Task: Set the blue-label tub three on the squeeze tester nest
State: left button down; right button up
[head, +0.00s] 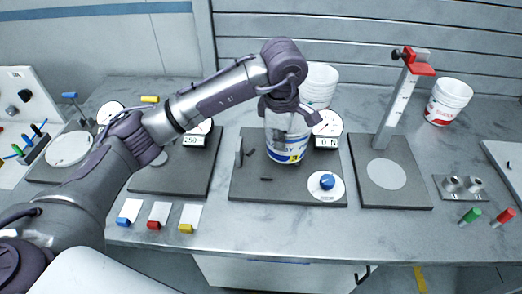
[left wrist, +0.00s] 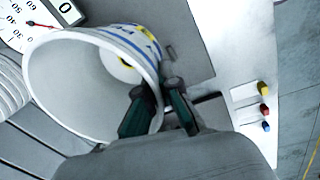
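The blue-label tub (head: 287,148) is white with blue print and a yellow patch. It stands about upright over the squeeze tester (head: 240,190), a dark plate with a small upright jaw (head: 239,151), a dial and a blue knob. My left gripper (head: 286,106) is at the tub's top. In the left wrist view, the fingers (left wrist: 160,100) straddle the wall of the tub (left wrist: 85,75), one inside the rim, one outside, and appear shut on it. The tub looks empty. The nest is hidden behind the tub, and I cannot tell whether its base touches the plate. My right gripper is not in view.
A white tub (head: 319,84) stands behind the tester and a red-label tub (head: 448,102) at the back right. A post stand (head: 390,180) is to the right. Other dial plates are at the left, partly behind my arm. Coloured label cards (head: 158,214) lie along the front.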

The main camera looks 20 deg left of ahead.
pick_arm(q)
jog(key=a+f+p, duration=0.1)
jog(key=f, duration=0.1)
jog(key=a+f+p, duration=0.1)
jog(key=a+f, duration=0.1)
jog(key=a+f+p, duration=0.1)
jog(key=a+f, duration=0.1)
jog(key=f, duration=0.1)
jog(key=shift+f, duration=0.1)
jog(key=c, duration=1.3)
grip_release()
